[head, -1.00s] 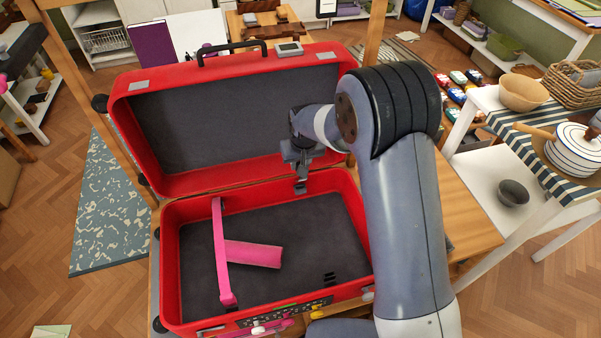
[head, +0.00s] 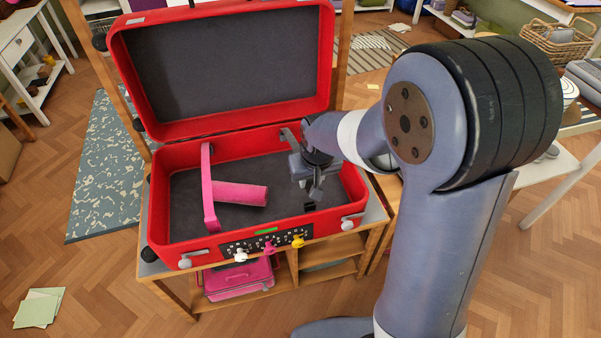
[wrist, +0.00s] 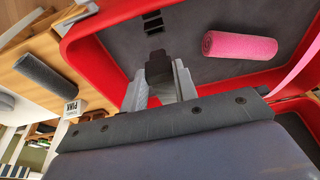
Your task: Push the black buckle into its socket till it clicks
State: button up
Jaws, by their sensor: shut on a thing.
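My gripper (wrist: 160,88) is shut on the black buckle (wrist: 158,66), which shows dark between its fingertips in the wrist view. In the head view my gripper (head: 315,188) is inside the open red suitcase (head: 160,230), at its right side. The black socket (wrist: 153,22) lies on the suitcase's grey floor, just beyond the fingertips in the wrist view. It also shows in the head view (head: 310,207), just below the gripper. The buckle looks apart from the socket, with a small gap. My fingers hide part of the buckle.
The red lid (head: 228,70) stands open behind. Red walls close in the gripper's side. Latches and coloured knobs (head: 270,246) line the front. The grey floor between roll and gripper is clear.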

jog(key=shift+f, duration=0.1)
dwell(0.3)
jog(key=b, duration=0.3)
send_over(310, 205)
jog(key=shift+f, duration=2.15)
jog(key=shift+f+b, duration=1.3)
jog(key=shift+f, duration=0.1)
jog(key=o, duration=1)
jog(key=p+v, duration=0.2)
jog(key=v, duration=0.8)
jog(key=shift+r, duration=0.45)
